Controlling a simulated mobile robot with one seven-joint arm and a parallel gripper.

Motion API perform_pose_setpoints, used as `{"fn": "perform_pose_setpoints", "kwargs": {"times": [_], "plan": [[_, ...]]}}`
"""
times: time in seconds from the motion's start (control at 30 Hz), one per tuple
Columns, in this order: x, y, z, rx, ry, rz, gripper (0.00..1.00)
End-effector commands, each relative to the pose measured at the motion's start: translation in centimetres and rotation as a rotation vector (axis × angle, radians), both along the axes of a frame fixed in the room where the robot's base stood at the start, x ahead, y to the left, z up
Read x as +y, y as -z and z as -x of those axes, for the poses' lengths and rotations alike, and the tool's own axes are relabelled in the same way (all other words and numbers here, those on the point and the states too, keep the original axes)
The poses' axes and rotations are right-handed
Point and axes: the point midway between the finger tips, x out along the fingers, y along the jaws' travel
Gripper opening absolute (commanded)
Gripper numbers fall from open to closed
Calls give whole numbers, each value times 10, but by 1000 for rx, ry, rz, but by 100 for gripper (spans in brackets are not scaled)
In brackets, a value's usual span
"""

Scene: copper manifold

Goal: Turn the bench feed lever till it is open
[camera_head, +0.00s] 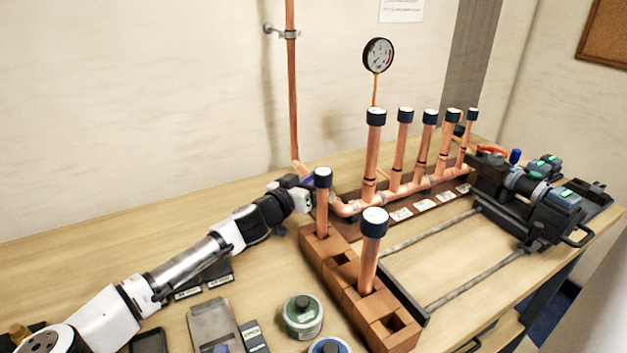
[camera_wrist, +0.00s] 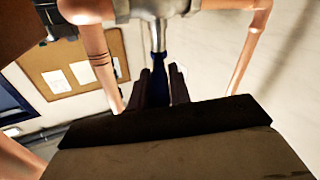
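The bench feed lever (camera_wrist: 158,65) shows as a dark blue handle below a grey metal valve body (camera_wrist: 155,8) on the copper pipe in the wrist view. My gripper (camera_wrist: 160,88) has one dark finger on each side of the lever, very close to it. I cannot tell whether the fingers press on it. In the head view my gripper (camera_head: 300,188) is at the left end of the copper manifold (camera_head: 365,206), with a bit of blue (camera_head: 308,181) at its tip. A capped upright pipe (camera_head: 322,205) partly hides the fingers and valve.
Brick blocks (camera_head: 345,270) hold two capped pipes just in front of my gripper. A vertical copper pipe (camera_head: 291,90) rises behind it. A gauge (camera_head: 378,55) and several capped risers stand to the right. Round tins (camera_head: 302,316) lie near the front. The bench's back left is clear.

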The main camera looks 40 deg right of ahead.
Motion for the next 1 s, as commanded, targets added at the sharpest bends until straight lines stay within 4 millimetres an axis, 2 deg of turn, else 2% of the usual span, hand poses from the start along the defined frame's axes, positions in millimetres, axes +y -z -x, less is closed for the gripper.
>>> {"fn": "perform_pose_setpoints", "kwargs": {"times": [0.03,0.13,0.4,0.53,0.67,1.0], "plan": [[0,0,0,-1,0,0,26],[0,0,0,-1,0,0,39],[1,0,0,-1,1,0,39],[8,1,2,-1,1,0,39],[29,2,7,-2,-1,0,39],[99,3,27,-2,-3,-2,39]]}}
